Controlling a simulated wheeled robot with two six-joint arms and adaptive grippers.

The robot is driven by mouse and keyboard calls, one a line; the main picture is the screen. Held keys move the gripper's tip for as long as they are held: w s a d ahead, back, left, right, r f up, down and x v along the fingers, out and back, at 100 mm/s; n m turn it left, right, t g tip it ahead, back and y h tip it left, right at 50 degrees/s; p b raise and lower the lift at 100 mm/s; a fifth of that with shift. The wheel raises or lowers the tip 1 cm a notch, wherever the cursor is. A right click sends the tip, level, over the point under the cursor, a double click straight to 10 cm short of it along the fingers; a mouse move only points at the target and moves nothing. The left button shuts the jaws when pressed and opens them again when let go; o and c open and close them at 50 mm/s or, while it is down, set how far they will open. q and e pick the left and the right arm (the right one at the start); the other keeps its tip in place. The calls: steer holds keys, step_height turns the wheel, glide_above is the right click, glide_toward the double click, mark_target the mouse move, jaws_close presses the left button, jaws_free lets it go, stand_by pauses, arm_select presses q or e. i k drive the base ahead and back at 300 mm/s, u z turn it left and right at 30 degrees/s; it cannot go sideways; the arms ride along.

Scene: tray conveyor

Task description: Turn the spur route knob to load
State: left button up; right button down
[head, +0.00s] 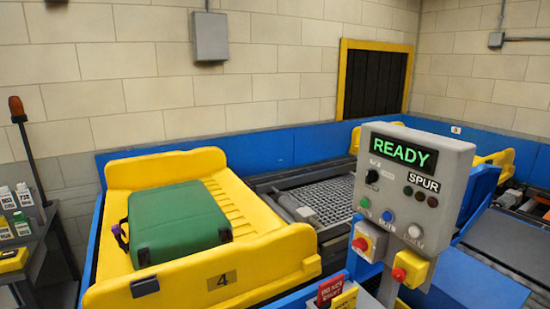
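The spur control box (453,165) is a grey panel on a post, right of centre in the head view. Its lit display (404,153) reads READY in green, with a SPUR label below it. A small black knob (372,177) sits at the panel's left side, under small markings too blurred to read. I cannot tell which way the knob points. Green, blue and white buttons (388,216) sit below it. Neither of my grippers is in view.
A yellow tray (262,262) marked 4 holds a green suitcase (178,222) left of the panel. A dark shelf with bottles (22,226) stands at far left. Blue walls edge the conveyor.

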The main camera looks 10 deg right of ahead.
mark_target(372, 176)
steer(key=z, duration=1.25)
steer(key=k, duration=0.1)
steer(key=u, duration=0.05)
